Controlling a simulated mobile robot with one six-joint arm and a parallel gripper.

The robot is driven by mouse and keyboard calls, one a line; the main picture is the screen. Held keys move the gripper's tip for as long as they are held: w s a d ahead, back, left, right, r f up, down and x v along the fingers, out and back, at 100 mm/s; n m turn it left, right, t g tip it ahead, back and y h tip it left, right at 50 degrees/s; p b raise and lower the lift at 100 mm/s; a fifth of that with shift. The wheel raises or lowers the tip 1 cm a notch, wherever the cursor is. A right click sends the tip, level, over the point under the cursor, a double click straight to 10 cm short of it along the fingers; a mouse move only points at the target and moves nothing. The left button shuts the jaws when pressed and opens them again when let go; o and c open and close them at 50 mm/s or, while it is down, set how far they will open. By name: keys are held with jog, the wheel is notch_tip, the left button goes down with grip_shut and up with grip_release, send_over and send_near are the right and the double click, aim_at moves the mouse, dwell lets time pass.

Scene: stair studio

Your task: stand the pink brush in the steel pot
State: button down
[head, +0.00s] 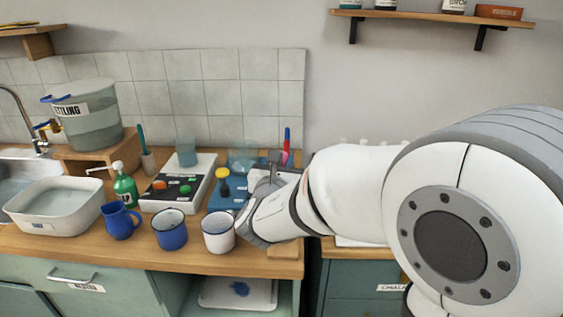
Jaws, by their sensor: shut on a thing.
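My gripper (268,179) is at the back right of the wooden counter, seen from behind and partly covered by my own wrist. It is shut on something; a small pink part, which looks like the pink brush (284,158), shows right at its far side. Most of the brush and the fingertips are hidden. A thin upright blue handle with a red part (287,138) rises just behind there. A small grey pot (149,163), perhaps the steel pot, stands further left near the tiles with a teal-handled brush upright in it.
White mug (218,235), blue mug (170,233) and blue jug (120,222) line the front edge. A green bottle (125,188), white basin (55,208) and clear tub (88,115) stand left.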

jog(key=c, duration=1.3)
grip_release()
jog(key=shift+c, duration=0.2)
jog(key=shift+s+a, duration=0.1)
jog(key=shift+s, duration=0.2)
jog(key=s+a, duration=0.1)
jog(key=s, duration=0.6)
jog(key=shift+a+b, duration=0.15)
jog(key=shift+b, duration=0.25)
